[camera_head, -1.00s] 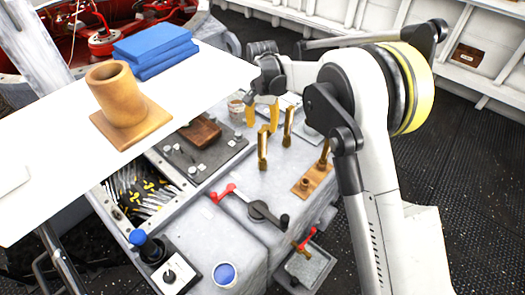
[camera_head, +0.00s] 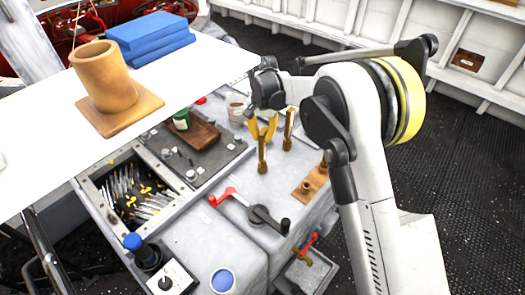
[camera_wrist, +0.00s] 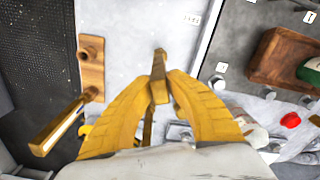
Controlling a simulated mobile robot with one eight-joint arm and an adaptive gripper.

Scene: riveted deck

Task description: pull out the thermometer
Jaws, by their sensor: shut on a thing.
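A slim brass thermometer (camera_head: 262,156) stands upright on the grey console top in the head view. My gripper (camera_head: 263,138), with yellow fingers, comes down over it and is shut on its upper part. In the wrist view the fingertips (camera_wrist: 159,92) meet around the brass thermometer (camera_wrist: 159,62), and the fingers hide part of it. Its lower end still meets the console, as far as I can see. A second, similar brass piece with a slot (camera_head: 288,128) stands just to the right, apart from my gripper; it also shows in the wrist view (camera_wrist: 60,128).
A wooden block with pegs (camera_head: 310,185) and a red-handled lever (camera_head: 262,214) are on the console nearby. A brown tray (camera_head: 196,136) with a green item lies to the left. A white table (camera_head: 45,140) holds a brown cylinder and blue blocks.

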